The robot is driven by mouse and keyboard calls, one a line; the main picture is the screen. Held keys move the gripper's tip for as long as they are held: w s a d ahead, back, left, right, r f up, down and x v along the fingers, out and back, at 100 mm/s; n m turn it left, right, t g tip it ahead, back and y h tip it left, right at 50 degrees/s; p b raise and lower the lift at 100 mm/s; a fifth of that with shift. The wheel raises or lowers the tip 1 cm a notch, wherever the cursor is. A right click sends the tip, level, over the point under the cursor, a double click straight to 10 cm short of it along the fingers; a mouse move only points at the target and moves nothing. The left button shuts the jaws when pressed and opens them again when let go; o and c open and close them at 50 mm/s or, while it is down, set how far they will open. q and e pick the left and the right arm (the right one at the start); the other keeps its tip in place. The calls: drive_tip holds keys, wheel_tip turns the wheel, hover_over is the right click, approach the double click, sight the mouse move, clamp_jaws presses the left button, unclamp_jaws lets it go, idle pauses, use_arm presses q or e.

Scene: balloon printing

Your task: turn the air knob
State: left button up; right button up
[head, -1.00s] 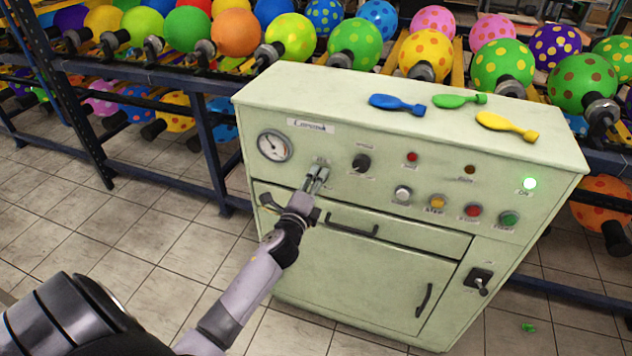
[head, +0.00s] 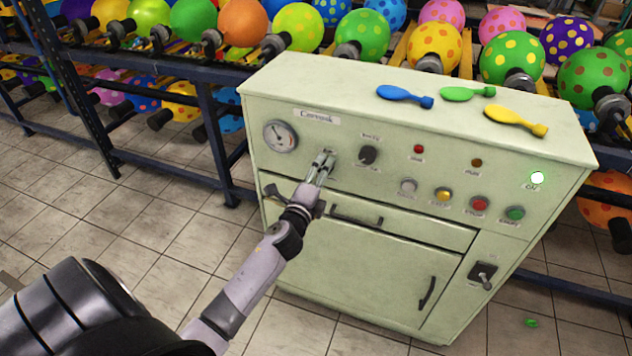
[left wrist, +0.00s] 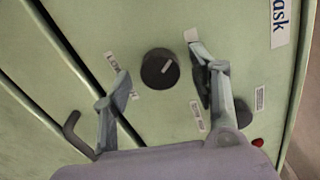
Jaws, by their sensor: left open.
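A dark round knob (left wrist: 160,68) with a pale pointer line shows on the pale green machine panel in the left wrist view. I take it for the air knob; its label is too blurred to read. My left gripper (left wrist: 161,78) is open, with one finger on each side of this knob. I cannot tell whether the fingers touch it. In the head view the left gripper (head: 323,163) is at the panel's upper left and hides this knob. A second dark knob (head: 368,155) is to its right; it is partly behind a finger in the wrist view (left wrist: 242,115).
A pressure gauge (head: 281,136) is left of the gripper. A drawer handle (head: 356,222) is below it. Lamps and buttons, including a red button (head: 479,204), are farther right. Blue (head: 404,96), green (head: 467,93) and yellow (head: 515,120) balloons lie on top. Balloon racks stand behind.

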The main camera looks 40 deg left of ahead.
use_arm(q)
drive_tip(key=v, duration=1.1)
drive_tip(key=shift+s, duration=0.35)
drive_tip(key=shift+d, duration=0.15)
